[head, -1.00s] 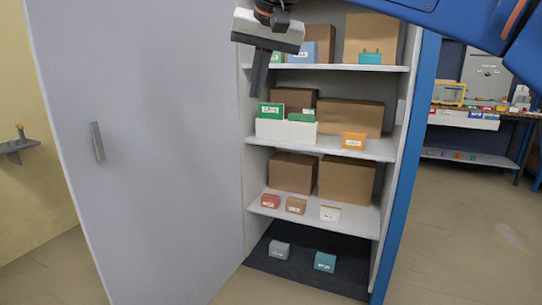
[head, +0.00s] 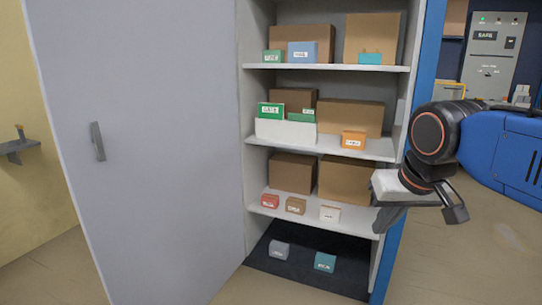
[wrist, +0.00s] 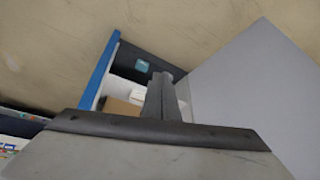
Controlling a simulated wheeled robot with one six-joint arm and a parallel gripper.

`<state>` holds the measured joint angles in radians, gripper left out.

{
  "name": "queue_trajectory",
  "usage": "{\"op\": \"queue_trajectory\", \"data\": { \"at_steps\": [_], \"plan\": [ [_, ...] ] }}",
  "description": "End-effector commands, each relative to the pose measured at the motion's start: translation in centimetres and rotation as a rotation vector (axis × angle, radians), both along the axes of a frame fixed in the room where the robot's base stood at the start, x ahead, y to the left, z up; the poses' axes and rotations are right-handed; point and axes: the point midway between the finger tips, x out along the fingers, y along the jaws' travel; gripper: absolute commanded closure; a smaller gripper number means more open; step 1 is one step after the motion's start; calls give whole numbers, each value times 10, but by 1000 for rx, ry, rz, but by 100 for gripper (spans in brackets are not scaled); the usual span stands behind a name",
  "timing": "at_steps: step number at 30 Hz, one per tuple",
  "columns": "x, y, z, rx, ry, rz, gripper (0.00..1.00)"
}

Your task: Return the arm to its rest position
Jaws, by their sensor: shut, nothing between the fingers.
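My gripper (head: 385,218) is in front of the cabinet's right edge in the head view, at about the height of the lower shelf. Its fingers are shut with nothing between them, and they also show in the wrist view (wrist: 161,98). My blue arm reaches in from the right. The cabinet (head: 408,170) stands open, its grey door (head: 150,150) swung out to the left. A white bin (head: 285,131) on the middle shelf holds green boxes (head: 270,110).
An orange box (head: 353,140) stands right of the bin. Red (head: 270,201), brown (head: 295,205) and white (head: 330,213) boxes stand on the lower shelf. Grey (head: 279,249) and teal (head: 325,262) boxes are at the bottom. Open floor (head: 470,265) lies at the right.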

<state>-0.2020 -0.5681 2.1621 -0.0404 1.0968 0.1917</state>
Motion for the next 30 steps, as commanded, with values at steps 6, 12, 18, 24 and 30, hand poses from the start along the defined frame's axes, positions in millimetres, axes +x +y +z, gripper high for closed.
{"op": "queue_trajectory", "data": {
  "at_steps": [6,12,18,24,30],
  "plan": [
    [-53,-35,-76,-24,18,-18,100],
    [-89,-52,-131,-39,31,-26,100],
    [-103,-57,-152,-45,36,-27,100],
    [-103,-57,-153,-45,36,-26,100],
    [-103,-57,-153,-45,36,-26,100]
  ]
}}
